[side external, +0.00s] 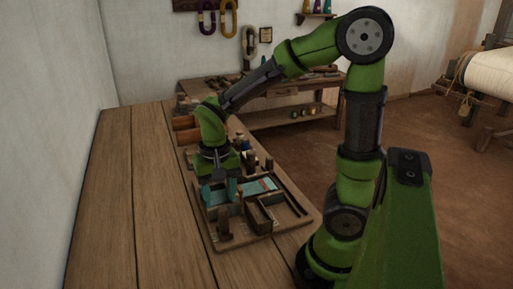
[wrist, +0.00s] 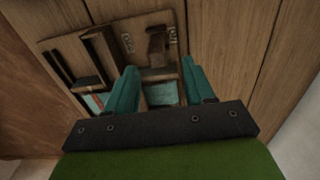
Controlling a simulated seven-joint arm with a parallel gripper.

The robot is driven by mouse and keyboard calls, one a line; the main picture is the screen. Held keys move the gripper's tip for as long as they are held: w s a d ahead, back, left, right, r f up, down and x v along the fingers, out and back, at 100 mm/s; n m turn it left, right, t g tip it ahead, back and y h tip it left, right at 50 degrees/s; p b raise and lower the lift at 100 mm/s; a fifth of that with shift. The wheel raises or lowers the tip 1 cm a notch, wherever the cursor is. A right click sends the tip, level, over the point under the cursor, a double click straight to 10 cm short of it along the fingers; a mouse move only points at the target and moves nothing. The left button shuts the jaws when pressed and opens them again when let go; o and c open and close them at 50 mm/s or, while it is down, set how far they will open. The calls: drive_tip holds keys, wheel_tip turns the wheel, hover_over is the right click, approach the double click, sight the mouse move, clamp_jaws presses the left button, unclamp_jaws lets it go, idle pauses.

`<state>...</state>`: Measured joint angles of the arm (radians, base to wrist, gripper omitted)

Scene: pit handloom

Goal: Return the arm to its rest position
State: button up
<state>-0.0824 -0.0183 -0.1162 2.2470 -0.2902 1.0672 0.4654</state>
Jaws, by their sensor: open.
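My gripper (side external: 219,190) points down over the left part of a wooden tray (side external: 304,213) on the table. Its two teal fingers are apart in the wrist view (wrist: 160,88), with no object held between them. A dark wooden piece (wrist: 157,47) stands on the tray ahead of the fingers; it also shows in the side view (side external: 224,222). A teal panel (side external: 262,186) lies in the tray beside the gripper. My arm is bent, reaching over from the right. I cannot tell whether the fingertips touch anything.
The tray holds an open dark box (side external: 262,216) and several small upright pegs close to my gripper. Orange-brown bins (side external: 186,129) stand behind. The wooden table (side external: 135,200) is clear on the left. A workbench (side external: 285,90) stands against the back wall.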

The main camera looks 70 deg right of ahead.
drive_tip(key=shift+r, duration=0.15)
drive_tip(key=shift+s+a+n, duration=0.1)
drive_tip(key=shift+a+n, duration=0.2)
drive_tip(key=shift+n, duration=0.3)
drive_tip(key=s+a+r+n+t+y, duration=0.1)
drive_tip(key=s+a+r+n+t, duration=0.1)
drive_tip(key=r, duration=0.3)
drive_tip(key=s+a+r+n+t+y, duration=0.1)
drive_tip(key=s+r+t, duration=0.1)
drive_tip(key=r+t, duration=0.3)
drive_tip(key=shift+s+a+r+n, duration=0.3)
drive_tip(key=shift+a+r+n, duration=0.1)
drive_tip(key=shift+r, duration=0.25)
idle(0.8)
